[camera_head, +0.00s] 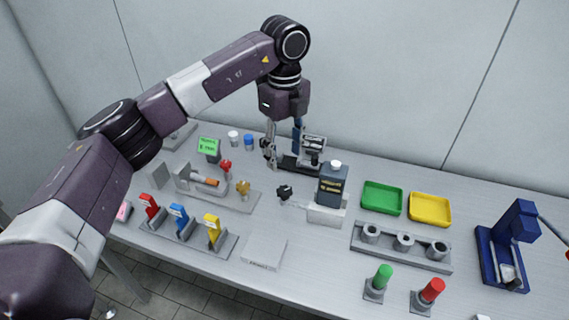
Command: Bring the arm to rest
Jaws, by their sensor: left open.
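My left arm (225,75) reaches in from the left, rises to a bent elbow-like joint and points down over the back of the table. My left gripper (284,150) hangs from it with its fingers down and spread apart, with nothing seen between them. It is in front of or above a black device on a dark base (300,163); I cannot tell whether they touch. My right arm and gripper are not in view.
A wall stands behind.

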